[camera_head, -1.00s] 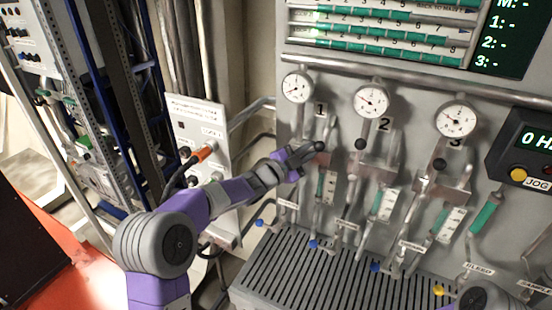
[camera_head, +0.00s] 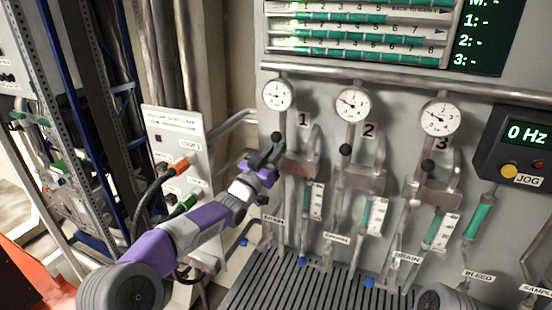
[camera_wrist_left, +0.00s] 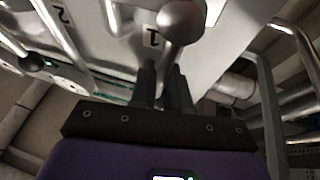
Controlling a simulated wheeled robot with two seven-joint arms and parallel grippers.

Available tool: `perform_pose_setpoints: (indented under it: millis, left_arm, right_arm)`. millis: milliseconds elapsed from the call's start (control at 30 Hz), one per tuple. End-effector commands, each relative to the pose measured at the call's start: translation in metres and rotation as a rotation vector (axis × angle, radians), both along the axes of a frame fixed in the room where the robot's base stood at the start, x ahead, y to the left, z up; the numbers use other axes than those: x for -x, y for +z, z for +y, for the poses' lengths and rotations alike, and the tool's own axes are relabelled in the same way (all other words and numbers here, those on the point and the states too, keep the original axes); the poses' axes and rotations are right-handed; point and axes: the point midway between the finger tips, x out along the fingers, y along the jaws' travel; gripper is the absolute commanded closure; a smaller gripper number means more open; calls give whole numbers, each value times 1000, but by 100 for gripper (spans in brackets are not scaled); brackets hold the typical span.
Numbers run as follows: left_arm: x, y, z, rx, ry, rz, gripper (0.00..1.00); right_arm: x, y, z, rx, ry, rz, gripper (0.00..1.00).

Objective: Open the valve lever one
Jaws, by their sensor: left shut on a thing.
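Valve lever one has a dark round knob (camera_head: 276,137), left of the label 1 under the first gauge. My left gripper (camera_head: 268,154) is at this lever, its dark fingers closed on it just below the knob. In the left wrist view the fingers (camera_wrist_left: 163,85) are close together, with the grey ball knob (camera_wrist_left: 182,20) just beyond their tips. The fingers hide part of the lever's shaft. My right gripper is not in view.
Valve lever two (camera_head: 345,150) and valve lever three (camera_head: 428,166) stand to the right with dark knobs up. A socket box (camera_head: 170,125) with orange and green plugs is left of the panel. A slotted grey ledge (camera_head: 285,288) lies below.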

Motion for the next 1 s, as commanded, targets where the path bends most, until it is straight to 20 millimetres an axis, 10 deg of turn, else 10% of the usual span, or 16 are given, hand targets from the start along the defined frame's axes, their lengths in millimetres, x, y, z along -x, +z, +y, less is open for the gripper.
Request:
perform_pose_setpoints:
  millis: [700, 733, 833, 1000]
  left_arm:
    - [-2, 0, 5, 71, 1, 25, 100]
    - [-2, 0, 5, 71, 1, 25, 81]
    - [-2, 0, 5, 70, 0, 24, 66]
    - [-2, 0, 5, 69, 1, 23, 63]
  right_arm:
    - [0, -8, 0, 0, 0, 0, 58]
    - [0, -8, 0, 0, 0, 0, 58]
    - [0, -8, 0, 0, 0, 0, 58]
    - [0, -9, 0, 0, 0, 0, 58]
